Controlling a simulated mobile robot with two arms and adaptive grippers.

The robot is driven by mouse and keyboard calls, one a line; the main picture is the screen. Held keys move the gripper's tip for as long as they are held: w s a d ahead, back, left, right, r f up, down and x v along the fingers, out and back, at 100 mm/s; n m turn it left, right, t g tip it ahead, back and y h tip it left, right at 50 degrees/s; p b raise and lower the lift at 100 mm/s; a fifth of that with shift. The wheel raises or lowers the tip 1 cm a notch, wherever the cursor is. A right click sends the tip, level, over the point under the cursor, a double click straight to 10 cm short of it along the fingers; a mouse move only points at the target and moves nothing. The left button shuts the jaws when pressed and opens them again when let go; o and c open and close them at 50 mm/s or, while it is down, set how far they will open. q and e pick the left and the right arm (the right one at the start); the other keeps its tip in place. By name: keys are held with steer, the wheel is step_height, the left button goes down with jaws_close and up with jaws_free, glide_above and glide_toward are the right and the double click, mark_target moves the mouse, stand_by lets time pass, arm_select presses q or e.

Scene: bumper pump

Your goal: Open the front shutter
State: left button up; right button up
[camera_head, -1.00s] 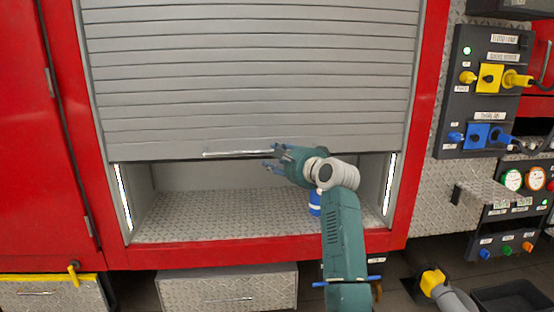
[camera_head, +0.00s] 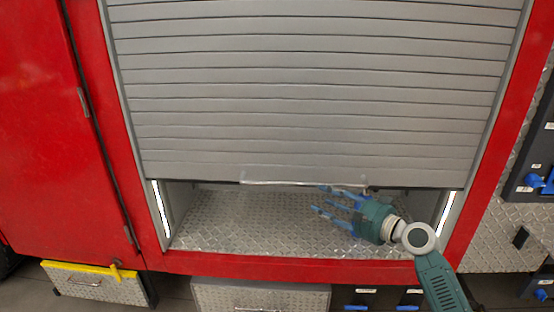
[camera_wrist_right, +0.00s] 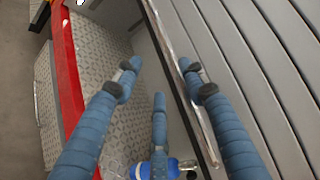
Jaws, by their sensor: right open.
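The grey slatted front shutter (camera_head: 310,100) is partly raised, with a gap below its bottom edge. A thin bar handle (camera_head: 290,183) runs along that edge; it also shows in the right wrist view (camera_wrist_right: 180,60). My right gripper (camera_head: 325,200) is open and empty, its blue fingers pointing left just below the handle's right part. In the right wrist view my right gripper (camera_wrist_right: 163,80) has its fingers spread on both sides of the shutter's lower edge and handle. I cannot tell whether any finger touches them. My left gripper is not in view.
Behind the gap is a compartment with a diamond-plate floor (camera_head: 230,225) and light strips at its sides. A red frame (camera_head: 330,265) surrounds it. A blue and white object (camera_wrist_right: 148,170) shows low in the wrist view. Drawers (camera_head: 255,298) sit below. A control panel (camera_head: 530,180) stands at right.

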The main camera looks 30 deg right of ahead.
mark_target(299, 186)
steer(key=x, duration=0.3)
steer(key=r+p+x, duration=0.1)
steer(key=x, duration=0.6)
steer(key=shift+w+a+r, duration=0.2)
steer(key=shift+w+a, duration=0.05)
steer(key=shift+a, duration=0.05)
jaws_close()
